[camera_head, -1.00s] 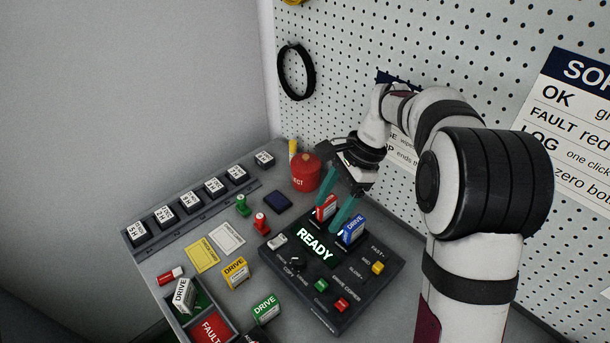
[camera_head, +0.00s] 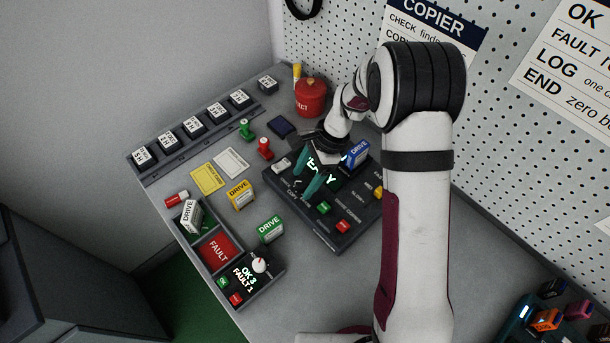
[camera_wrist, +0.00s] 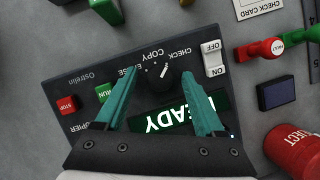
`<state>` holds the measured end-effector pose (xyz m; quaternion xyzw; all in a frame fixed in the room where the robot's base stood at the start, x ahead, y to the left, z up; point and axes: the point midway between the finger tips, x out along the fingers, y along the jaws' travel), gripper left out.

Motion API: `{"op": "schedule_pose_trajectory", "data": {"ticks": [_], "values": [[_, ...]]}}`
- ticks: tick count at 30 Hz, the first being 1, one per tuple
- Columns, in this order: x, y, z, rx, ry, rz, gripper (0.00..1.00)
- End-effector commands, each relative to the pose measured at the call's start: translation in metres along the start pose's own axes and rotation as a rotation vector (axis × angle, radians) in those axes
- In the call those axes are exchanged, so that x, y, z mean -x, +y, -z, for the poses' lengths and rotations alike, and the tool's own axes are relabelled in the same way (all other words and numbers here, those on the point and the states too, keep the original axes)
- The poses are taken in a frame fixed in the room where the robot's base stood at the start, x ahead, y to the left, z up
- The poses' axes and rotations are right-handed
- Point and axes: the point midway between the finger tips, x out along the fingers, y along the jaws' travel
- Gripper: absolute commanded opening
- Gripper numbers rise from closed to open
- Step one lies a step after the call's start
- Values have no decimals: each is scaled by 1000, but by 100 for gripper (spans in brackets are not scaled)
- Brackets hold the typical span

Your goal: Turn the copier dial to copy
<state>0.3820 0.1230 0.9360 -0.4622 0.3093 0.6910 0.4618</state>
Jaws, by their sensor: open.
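The copier (camera_head: 345,236) is a dark panel on the bench with a lit READY display, also in the wrist view (camera_wrist: 75,75). Its black dial (camera_wrist: 162,88) has a white pointer mark. In the wrist view the mark leans up and right, to the CHECK side of the COPY label. My gripper (camera_head: 304,189) is open over the panel, its teal fingers pointing down. In the wrist view the gripper (camera_wrist: 158,72) has one finger on each side of the dial, with gaps visible. Fingertip height is hard to judge. In the head view the fingers mostly hide the dial.
A blue drive (camera_head: 357,153) stands in the copier. Green RUN (camera_wrist: 103,93) and red STOP (camera_wrist: 67,104) buttons lie left of the dial in the wrist view; an ON/OFF switch (camera_wrist: 213,58) lies right. Yellow (camera_head: 240,194) and green (camera_head: 271,229) drives stand beside the copier.

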Motion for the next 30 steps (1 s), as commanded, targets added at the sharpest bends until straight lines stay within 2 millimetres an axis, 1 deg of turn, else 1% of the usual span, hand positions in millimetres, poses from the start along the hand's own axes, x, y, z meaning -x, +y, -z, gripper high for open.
{"op": "schedule_pose_trajectory", "data": {"ticks": [2,3,5,9,11,12,14,23,30], "values": [[0,0,0,0,0,0,71],[0,0,0,0,0,0,64],[0,0,0,0,0,0,53],[0,0,0,0,0,0,28],[1,0,0,0,0,0,17],[1,0,0,0,0,0,10],[1,0,0,0,0,-1,0],[1,0,0,20,-1,-10,0],[0,-1,0,134,-2,-57,0]]}}
